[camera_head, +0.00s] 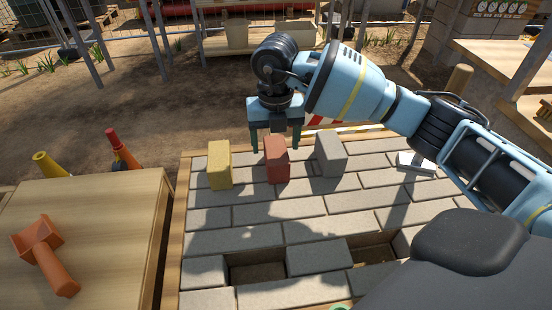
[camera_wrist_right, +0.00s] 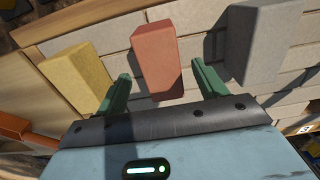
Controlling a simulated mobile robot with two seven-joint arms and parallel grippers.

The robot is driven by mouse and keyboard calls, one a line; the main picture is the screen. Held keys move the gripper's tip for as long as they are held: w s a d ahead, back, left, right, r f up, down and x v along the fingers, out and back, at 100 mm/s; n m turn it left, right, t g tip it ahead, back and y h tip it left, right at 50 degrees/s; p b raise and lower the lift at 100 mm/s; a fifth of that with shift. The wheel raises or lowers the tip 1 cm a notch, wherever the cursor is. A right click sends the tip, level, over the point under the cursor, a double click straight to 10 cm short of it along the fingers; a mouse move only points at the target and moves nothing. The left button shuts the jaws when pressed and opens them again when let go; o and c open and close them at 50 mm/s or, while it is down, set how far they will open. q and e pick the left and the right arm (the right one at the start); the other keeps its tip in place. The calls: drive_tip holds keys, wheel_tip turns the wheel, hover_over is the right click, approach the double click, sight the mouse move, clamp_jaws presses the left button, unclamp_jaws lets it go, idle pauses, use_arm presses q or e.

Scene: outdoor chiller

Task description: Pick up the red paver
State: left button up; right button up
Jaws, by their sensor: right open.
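The red paver (camera_head: 276,159) stands upright on the grey brick surface, between a yellow paver (camera_head: 219,165) and a grey paver (camera_head: 330,154). My right gripper (camera_head: 275,148) is open above and just behind the red paver in the head view. In the right wrist view, the red paver (camera_wrist_right: 157,58) lies ahead of and between the two green fingers of the gripper (camera_wrist_right: 162,88), with a gap on each side. I cannot tell whether the fingers are low enough to straddle it. My left gripper is not in view.
The yellow paver (camera_wrist_right: 76,76) and grey paver (camera_wrist_right: 254,45) flank the red one closely. The paved bed (camera_head: 262,215) has open gaps near its front. A wooden table (camera_head: 120,215) with an orange scoop (camera_head: 46,254) stands at left. A white object (camera_head: 416,163) lies at right.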

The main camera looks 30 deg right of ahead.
sight(276, 149)
wheel_tip(276, 149, down, 5)
drive_tip(key=shift+s+f+b, duration=0.1)
drive_tip(key=shift+b, duration=0.55)
drive_tip(key=shift+c, duration=0.3)
drive_tip(key=c, duration=1.4)
drive_tip(key=shift+r, duration=0.2)
wheel_tip(276, 149, up, 4)
drive_tip(key=shift+r+p, duration=0.1)
drive_tip(key=shift+p, duration=0.55)
drive_tip(key=s, duration=0.5)
drive_tip(key=s+a+p, duration=0.1)
drive_tip(key=s, duration=0.4)
drive_tip(key=s+p, duration=0.1)
drive_tip(key=s, duration=0.5)
drive_tip(key=shift+a+r, duration=0.3)
drive_tip(key=shift+a, duration=0.05)
